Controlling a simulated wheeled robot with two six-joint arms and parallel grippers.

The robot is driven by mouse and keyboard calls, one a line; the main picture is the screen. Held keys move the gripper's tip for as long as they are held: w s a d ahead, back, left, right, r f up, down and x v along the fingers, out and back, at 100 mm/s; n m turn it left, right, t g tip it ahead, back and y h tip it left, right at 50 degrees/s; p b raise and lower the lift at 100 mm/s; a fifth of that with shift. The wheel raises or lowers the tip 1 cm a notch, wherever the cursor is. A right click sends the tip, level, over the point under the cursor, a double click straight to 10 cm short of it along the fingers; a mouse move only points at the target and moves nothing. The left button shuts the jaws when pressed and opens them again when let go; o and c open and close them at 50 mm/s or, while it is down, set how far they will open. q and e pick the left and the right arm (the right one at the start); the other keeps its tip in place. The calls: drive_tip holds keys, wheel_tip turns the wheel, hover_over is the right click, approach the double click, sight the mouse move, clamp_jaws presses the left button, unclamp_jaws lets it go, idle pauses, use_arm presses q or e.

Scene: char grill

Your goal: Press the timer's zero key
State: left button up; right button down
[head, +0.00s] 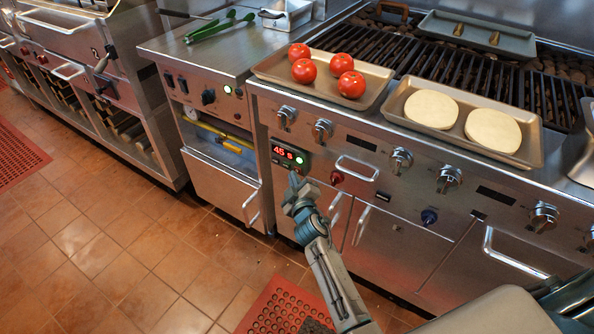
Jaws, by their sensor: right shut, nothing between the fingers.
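The timer (287,154) is a small dark panel set in the grill's steel front, with lit red digits that seem to read 45 and a green light at its right. A row of small keys sits under the digits; which one is zero is too small to tell. My right gripper (294,179) is shut and empty, with its tips just below the timer's lower edge. It partly hides the lower keys, and I cannot tell whether it touches the panel. My left gripper is not in view.
Knobs (322,130) and a door handle (357,168) stick out of the front near the timer. Above, a tray (267,67) holds several tomatoes, and another tray (394,106) holds two pale rounds. The tiled floor (100,250) at left is clear.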

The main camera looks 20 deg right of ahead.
drive_tip(key=shift+w+d, duration=0.35)
drive_tip(key=shift+d, duration=0.05)
idle(0.7)
drive_tip(key=shift+a, duration=0.1)
drive_tip(key=shift+s+a, duration=0.5)
drive_tip(key=shift+a, duration=0.05)
idle(0.3)
drive_tip(key=shift+s+a+b, duration=0.2)
drive_tip(key=shift+s+a, duration=0.6)
drive_tip(key=shift+a, duration=0.2)
drive_tip(key=shift+s+a+b, duration=0.15)
drive_tip(key=shift+s+a, duration=0.65)
drive_tip(key=shift+a, duration=0.15)
